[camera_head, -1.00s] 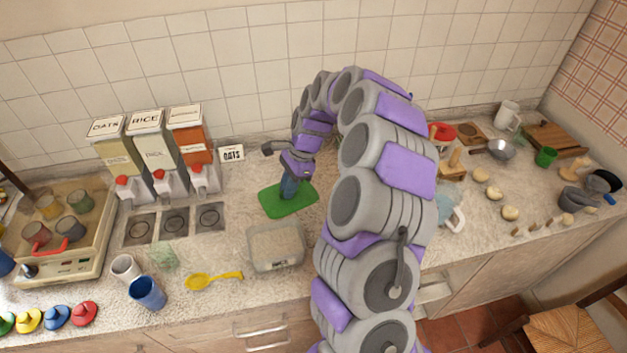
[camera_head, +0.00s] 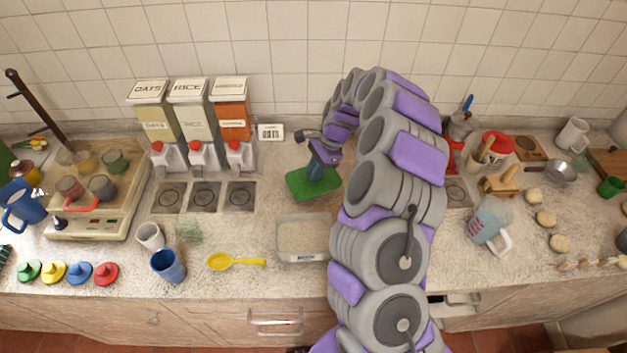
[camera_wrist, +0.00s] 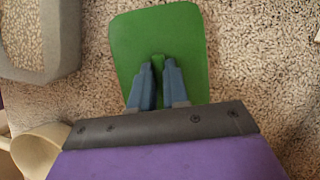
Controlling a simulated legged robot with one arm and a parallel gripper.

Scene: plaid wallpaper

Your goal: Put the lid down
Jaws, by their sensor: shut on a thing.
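The lid (camera_head: 300,187) is a flat green rounded rectangle with a small grip in its middle. My gripper (camera_head: 318,174) is shut on that grip. In the wrist view, the blue fingers (camera_wrist: 160,85) close on the grip and the lid (camera_wrist: 160,30) extends beyond them. I cannot tell whether the lid touches the counter.
Bare counter (camera_head: 275,165) lies left of and behind the lid. A yellow spoon (camera_head: 222,262) lies left of the container. A measuring jug (camera_head: 487,222) stands right of my arm.

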